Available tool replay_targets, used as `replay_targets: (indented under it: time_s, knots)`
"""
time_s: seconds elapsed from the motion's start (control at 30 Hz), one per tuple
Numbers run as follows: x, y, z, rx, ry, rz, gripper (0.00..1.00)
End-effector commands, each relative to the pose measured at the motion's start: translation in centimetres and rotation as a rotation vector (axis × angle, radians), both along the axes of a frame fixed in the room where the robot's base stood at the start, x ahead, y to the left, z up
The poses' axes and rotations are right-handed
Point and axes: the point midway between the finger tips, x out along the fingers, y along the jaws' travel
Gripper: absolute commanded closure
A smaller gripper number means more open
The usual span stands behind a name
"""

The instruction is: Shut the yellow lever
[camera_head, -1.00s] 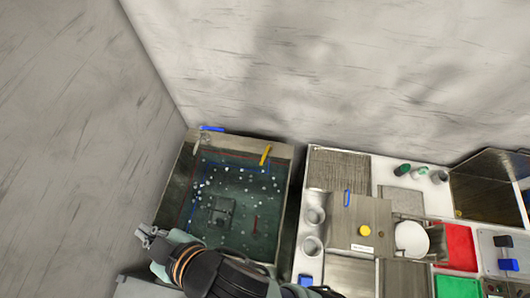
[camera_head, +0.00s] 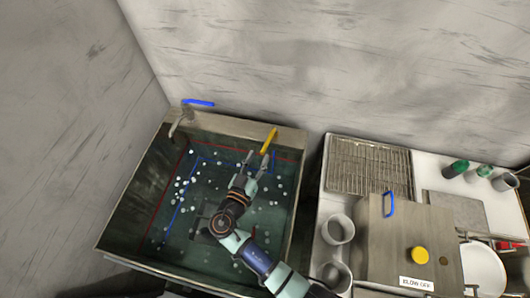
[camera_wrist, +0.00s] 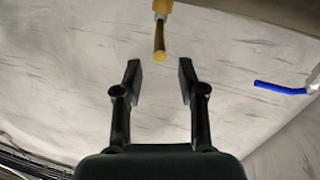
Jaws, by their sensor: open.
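The yellow lever (camera_head: 268,141) stands at the back right rim of the sink (camera_head: 225,124). In the wrist view the yellow lever (camera_wrist: 160,38) points toward me, its rounded end just ahead of the gap between my fingers. My gripper (camera_head: 257,160) is over the sink, close in front of the lever in the head view. In the wrist view my gripper (camera_wrist: 160,76) is open and empty, one finger to each side of the lever's line. I cannot tell whether a finger touches the lever.
A blue lever (camera_head: 198,103) and a metal spout (camera_head: 180,122) are at the sink's back left; the blue lever also shows in the wrist view (camera_wrist: 282,88). White bits float in the sink. A counter with a wire rack (camera_head: 368,167) and cups (camera_head: 338,229) stands to the right.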

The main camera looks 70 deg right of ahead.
Motion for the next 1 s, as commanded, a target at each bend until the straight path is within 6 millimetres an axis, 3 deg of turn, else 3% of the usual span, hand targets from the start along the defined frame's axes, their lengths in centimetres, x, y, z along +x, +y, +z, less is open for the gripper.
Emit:
replay_targets:
  time_s: [0.03,0.27,0.7,1.0]
  knots:
    - [-0.2,-0.3,-1.1,-0.023,0.002,-0.003,0.60]
    - [-0.3,-0.8,-0.9,-0.047,0.001,-0.004,0.60]
    - [-0.4,-7.7,-0.9,-0.046,0.002,-0.005,0.60]
    - [-0.4,-8.2,-0.9,-0.045,0.002,-0.003,0.60]
